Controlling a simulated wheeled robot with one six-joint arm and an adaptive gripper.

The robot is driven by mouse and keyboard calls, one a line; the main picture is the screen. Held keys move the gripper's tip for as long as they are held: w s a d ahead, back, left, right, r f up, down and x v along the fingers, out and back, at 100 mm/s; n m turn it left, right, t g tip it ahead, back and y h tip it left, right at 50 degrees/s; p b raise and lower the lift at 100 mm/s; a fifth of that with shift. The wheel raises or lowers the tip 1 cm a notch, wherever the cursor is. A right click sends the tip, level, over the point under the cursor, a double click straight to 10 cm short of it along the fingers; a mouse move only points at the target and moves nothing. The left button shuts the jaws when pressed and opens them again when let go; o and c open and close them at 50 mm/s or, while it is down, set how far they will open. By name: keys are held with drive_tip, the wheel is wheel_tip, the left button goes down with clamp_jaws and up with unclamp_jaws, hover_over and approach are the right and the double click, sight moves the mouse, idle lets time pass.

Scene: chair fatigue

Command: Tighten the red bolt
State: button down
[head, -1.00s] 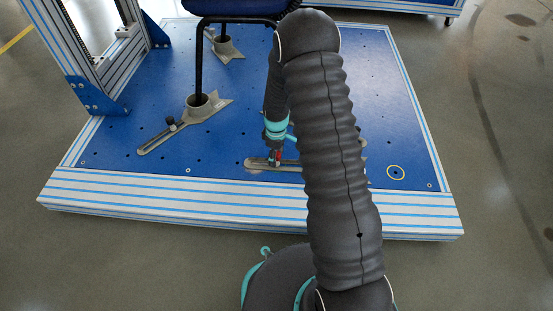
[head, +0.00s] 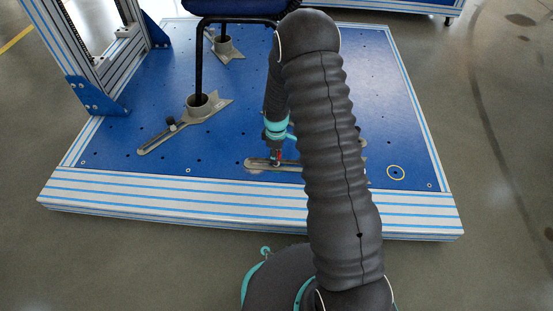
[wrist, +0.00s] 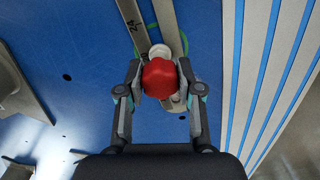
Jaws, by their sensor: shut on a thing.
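The red bolt (wrist: 160,78) has a rounded, knob-like red head and sits between my gripper's two fingers in the wrist view. My gripper (wrist: 160,84) is shut on the bolt head, one finger on each side. Beneath it is a grey slotted clamp bar (wrist: 132,14) lying on the blue plate. In the head view, the bar (head: 257,164) lies near the plate's front edge, and a small bit of red shows at my gripper (head: 277,156). My arm hides the bar's right part and most of the fingers there.
The blue plate (head: 235,130) has a striped front edge (head: 200,195). A second slotted clamp (head: 160,138) with a black knob holds a chair leg at left. Another clamp (head: 226,48) stands behind. An upright frame (head: 95,60) is at far left.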

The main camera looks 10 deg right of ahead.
drive_tip(key=shift+m, duration=1.3)
drive_tip(key=m, duration=0.4)
drive_tip(key=c, duration=0.8)
unclamp_jaws()
drive_tip(key=shift+o, duration=0.2)
wheel_tip(320, 180, up, 12)
